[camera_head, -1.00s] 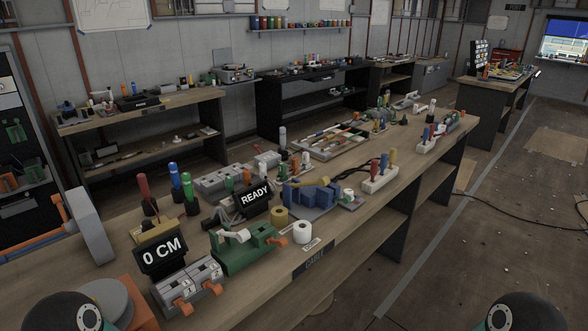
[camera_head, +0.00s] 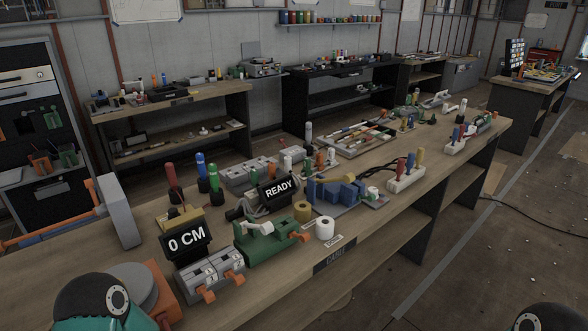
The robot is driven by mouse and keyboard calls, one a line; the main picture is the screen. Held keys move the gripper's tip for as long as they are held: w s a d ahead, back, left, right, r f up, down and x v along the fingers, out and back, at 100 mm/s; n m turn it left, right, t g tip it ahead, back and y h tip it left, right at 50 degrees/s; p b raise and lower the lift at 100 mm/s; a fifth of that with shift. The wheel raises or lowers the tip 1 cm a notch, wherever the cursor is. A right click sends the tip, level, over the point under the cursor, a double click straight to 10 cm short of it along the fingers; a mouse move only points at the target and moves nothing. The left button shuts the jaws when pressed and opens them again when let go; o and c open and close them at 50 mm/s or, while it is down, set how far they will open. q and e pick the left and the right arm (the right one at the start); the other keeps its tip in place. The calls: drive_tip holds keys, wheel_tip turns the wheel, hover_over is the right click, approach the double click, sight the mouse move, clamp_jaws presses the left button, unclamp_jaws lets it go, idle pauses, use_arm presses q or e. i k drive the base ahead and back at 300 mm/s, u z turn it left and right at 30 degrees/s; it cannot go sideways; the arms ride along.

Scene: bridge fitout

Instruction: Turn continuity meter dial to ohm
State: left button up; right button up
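I cannot pick out a dial or an ohm mark on any device at this size. A black display reading READY (camera_head: 278,190) stands on the long wooden workbench (camera_head: 300,268), with grey cables beside it. A second black display reading 0 CM (camera_head: 187,238) stands nearer, at the bench's left part. Which device is the continuity meter, I cannot tell. Parts of my arms show at the bottom left and bottom right corners. Neither gripper is in view.
Near the displays stand a green clamp-like device (camera_head: 268,248), grey blocks with orange levers (camera_head: 208,276), a blue fixture (camera_head: 340,190), tape rolls (camera_head: 325,228) and upright coloured-handled tools (camera_head: 202,172). The bench's front left top is partly clear. Shelved benches (camera_head: 170,108) line the back wall.

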sight(173, 212)
drive_tip(key=z, duration=1.45)
drive_tip(key=i, duration=0.1)
drive_tip(key=u, duration=2.55)
drive_tip(key=k, duration=0.95)
drive_tip(key=i, duration=1)
drive_tip(key=z, duration=0.1)
